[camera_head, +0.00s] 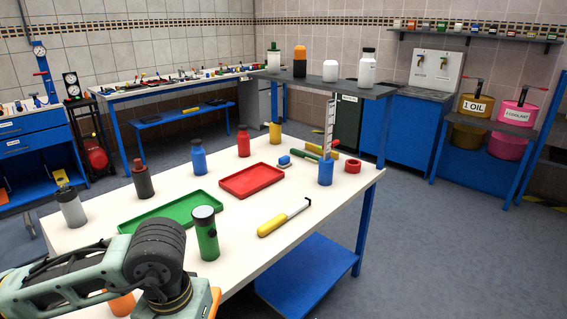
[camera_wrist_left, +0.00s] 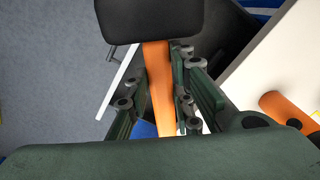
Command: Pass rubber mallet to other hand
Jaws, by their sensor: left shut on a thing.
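The rubber mallet shows in the left wrist view with a black head (camera_wrist_left: 150,20) at the top and an orange handle (camera_wrist_left: 159,85) running down the middle. My left gripper (camera_wrist_left: 158,105) has its fingers on both sides of the handle, below the head, and is shut on it. The mallet is held beside the white table, over the floor. In the head view my left arm comes in at the lower left and its gripper is hidden or cut off by the lower edge. My right gripper is in neither view.
The white table (camera_head: 330,195) holds a green tray (camera_head: 172,212), a red tray (camera_head: 252,180), a green flashlight (camera_head: 207,240), a yellow-handled tool (camera_head: 283,217), a blue cup (camera_head: 325,173) and several bottles. Floor at right is clear.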

